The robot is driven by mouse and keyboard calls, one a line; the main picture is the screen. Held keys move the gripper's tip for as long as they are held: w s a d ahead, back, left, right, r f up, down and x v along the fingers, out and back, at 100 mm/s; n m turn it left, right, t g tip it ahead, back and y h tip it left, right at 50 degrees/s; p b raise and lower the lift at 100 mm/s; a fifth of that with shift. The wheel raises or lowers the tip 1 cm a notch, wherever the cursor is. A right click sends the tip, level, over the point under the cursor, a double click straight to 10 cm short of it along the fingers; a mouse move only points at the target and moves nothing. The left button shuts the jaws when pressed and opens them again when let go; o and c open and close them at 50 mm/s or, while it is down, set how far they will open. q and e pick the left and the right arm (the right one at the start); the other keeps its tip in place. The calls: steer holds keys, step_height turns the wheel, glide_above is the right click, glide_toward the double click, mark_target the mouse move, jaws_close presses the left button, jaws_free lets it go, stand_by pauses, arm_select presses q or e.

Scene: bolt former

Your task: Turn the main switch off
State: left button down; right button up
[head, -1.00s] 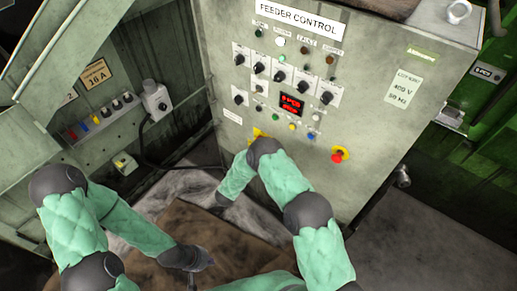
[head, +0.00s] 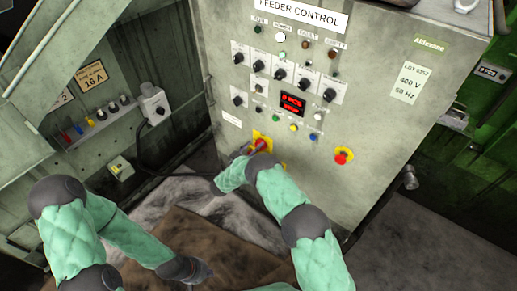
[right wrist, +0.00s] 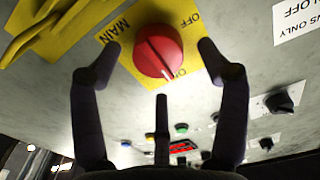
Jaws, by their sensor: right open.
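The main switch is a red round knob (right wrist: 158,52) on a yellow plate (right wrist: 190,22) marked MAIN and OFF. Its pale line points to the lower right in the right wrist view, toward a partly hidden label. In the head view the knob (head: 260,144) sits low on the cabinet front. My right gripper (right wrist: 160,47) is open, with one finger on each side of the knob; I cannot tell whether they touch it. In the head view the right hand is partly hidden by its arm. My left gripper (head: 204,272) hangs low, its finger state unclear.
The feeder control cabinet (head: 370,150) carries several black knobs, lamps, a red display (head: 292,104) and a red emergency button (head: 342,156) right of the switch. A yellow curved part (right wrist: 40,35) lies beside the plate. A fuse panel (head: 95,125) stands left.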

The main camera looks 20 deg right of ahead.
steer(key=shift+x, duration=1.2)
steer(key=c, duration=1.1)
steer(key=shift+r, duration=0.1)
steer(key=shift+c, duration=0.2)
